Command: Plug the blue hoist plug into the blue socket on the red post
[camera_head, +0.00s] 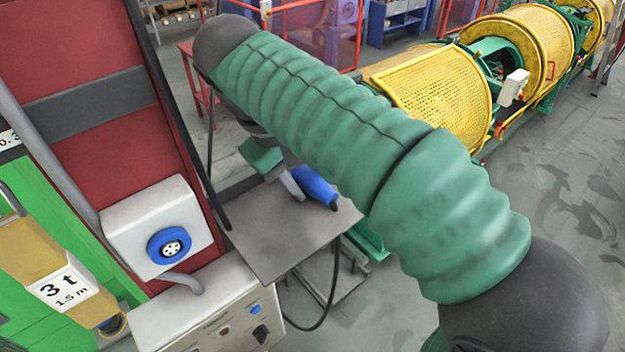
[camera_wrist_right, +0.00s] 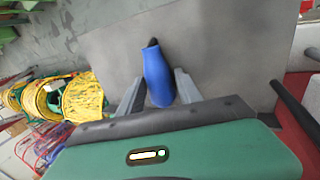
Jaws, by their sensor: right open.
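The blue hoist plug (camera_head: 318,187) lies on a grey metal shelf (camera_head: 270,240) beside the red post. My right gripper (camera_head: 298,188) is at the plug, its arm reaching across the middle of the head view. The blue socket (camera_head: 169,246) is on a white box on the red post (camera_head: 95,70), left of the shelf. My left gripper is not in view.
A white control box (camera_head: 215,310) stands below the socket. A black cable (camera_head: 330,295) hangs below the shelf. A green and yellow hoist part (camera_head: 50,260) is at the left. Yellow strander cages (camera_head: 440,90) stand at the back right. Open floor lies at the right.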

